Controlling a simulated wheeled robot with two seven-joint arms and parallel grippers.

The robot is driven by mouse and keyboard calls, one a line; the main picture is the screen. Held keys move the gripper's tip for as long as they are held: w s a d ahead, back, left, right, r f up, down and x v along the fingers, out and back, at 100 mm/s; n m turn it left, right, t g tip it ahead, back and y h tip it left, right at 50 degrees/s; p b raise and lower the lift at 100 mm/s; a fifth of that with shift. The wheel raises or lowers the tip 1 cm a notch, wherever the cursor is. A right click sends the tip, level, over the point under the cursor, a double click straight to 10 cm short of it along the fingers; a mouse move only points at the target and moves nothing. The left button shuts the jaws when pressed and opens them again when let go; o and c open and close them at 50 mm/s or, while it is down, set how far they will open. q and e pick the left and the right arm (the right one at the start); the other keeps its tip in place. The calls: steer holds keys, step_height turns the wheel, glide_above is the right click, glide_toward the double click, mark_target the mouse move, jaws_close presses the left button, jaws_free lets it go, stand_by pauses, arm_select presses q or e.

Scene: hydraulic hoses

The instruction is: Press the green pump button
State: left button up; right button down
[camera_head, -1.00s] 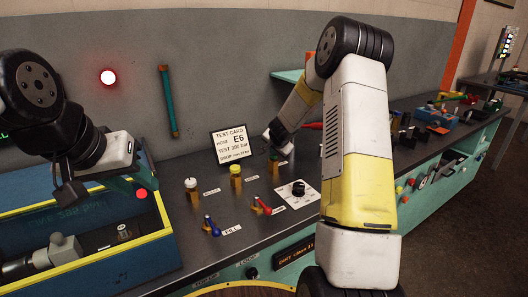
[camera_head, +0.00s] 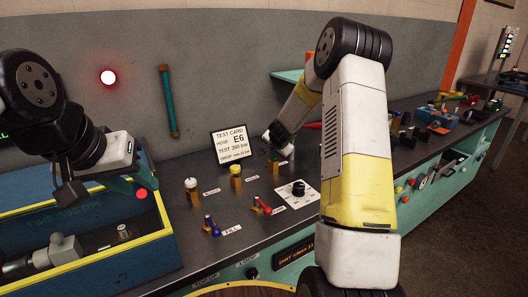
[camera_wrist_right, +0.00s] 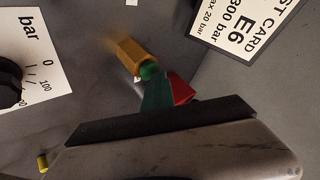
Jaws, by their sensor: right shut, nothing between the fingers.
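The green pump button (camera_wrist_right: 150,71) shows as a green cap on a brass hexagonal body (camera_wrist_right: 125,52) in the right wrist view. In the head view its brass body (camera_head: 276,171) stands on the bench, with the cap mostly hidden by my gripper. My right gripper (camera_head: 274,152) is shut and empty, right at the cap. Its green and red fingertips (camera_wrist_right: 166,90) overlap the cap's edge in the wrist view; I cannot tell whether they touch or press it. My left gripper (camera_head: 68,192) hangs over the blue box at the left; its finger opening is unclear.
White-capped (camera_head: 191,184) and yellow-capped (camera_head: 236,170) fittings stand left of the button. Blue (camera_head: 211,225) and red (camera_head: 262,206) levers and a black dial (camera_head: 298,189) are in front. A test card (camera_head: 232,144) stands behind. A red light (camera_head: 108,77) glows on the wall.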

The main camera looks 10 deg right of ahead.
mark_target(274, 157)
steer(key=shift+s+f, duration=0.2)
steer(key=shift+f, duration=0.05)
steer(key=shift+w+r, duration=0.1)
steer(key=shift+r, duration=3.1)
